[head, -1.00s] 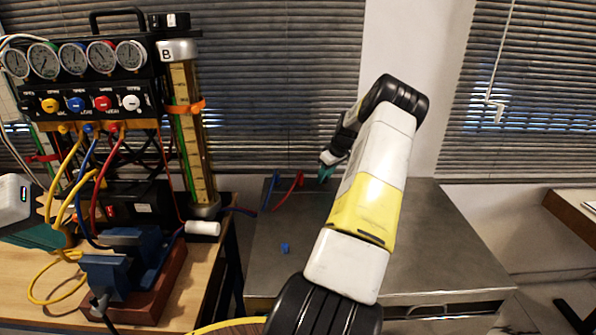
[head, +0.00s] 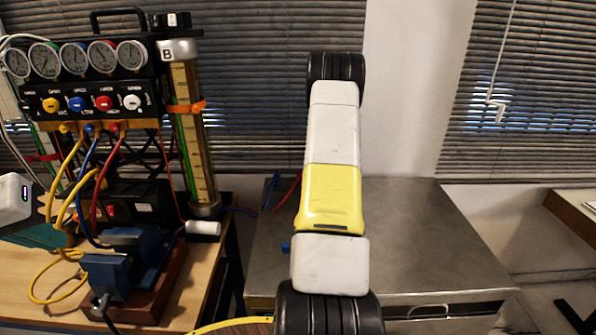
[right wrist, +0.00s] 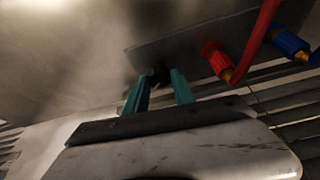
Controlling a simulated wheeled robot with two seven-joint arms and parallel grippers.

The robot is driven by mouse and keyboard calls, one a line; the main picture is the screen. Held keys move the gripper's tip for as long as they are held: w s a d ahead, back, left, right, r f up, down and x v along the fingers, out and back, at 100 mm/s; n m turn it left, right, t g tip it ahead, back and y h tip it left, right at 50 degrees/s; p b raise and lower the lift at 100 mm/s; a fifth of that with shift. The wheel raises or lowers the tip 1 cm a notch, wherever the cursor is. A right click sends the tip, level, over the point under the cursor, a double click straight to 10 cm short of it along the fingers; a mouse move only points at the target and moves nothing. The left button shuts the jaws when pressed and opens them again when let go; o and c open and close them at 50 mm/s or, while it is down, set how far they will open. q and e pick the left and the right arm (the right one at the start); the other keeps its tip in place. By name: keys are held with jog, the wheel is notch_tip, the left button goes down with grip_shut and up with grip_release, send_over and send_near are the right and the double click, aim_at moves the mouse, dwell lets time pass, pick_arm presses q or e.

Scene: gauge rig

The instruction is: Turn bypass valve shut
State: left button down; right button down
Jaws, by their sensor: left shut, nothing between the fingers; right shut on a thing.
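The gauge rig (head: 95,85) stands at the left in the head view, with a row of dials above yellow, blue, red and white knobs (head: 132,102). I cannot tell which part is the bypass valve. My left gripper (head: 45,236) is at the left edge, low beside the yellow hoses, shut and empty. My right gripper (right wrist: 159,76) shows in the right wrist view, its teal fingers shut on a small dark part against a grey surface. The part is mostly hidden, and my right arm hides that gripper in the head view.
Red (right wrist: 216,58) and blue (right wrist: 288,43) hose fittings lie beside the right fingers. A blue vise (head: 125,265) sits on the wooden bench. A grey metal cabinet (head: 420,240) has a clear top at its right. A small blue piece (head: 285,247) lies at its left.

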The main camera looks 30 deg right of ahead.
jog(key=m+g+h, duration=0.1)
jog(key=m, duration=0.2)
jog(key=shift+w+a+m, duration=0.1)
jog(key=shift+a+m, duration=0.05)
jog(key=shift+m, duration=0.25)
jog(key=shift+m+g+h, duration=0.4)
jog(key=shift+m+g, duration=0.3)
jog(key=shift+m, duration=1.3)
jog(key=c, duration=1.1)
grip_release()
jog(key=shift+o, duration=0.2)
jog(key=w+v, duration=0.1)
jog(key=v, duration=0.6)
jog(key=shift+s+r, duration=0.4)
jog(key=shift+s, duration=0.05)
jog(key=shift+a, duration=0.2)
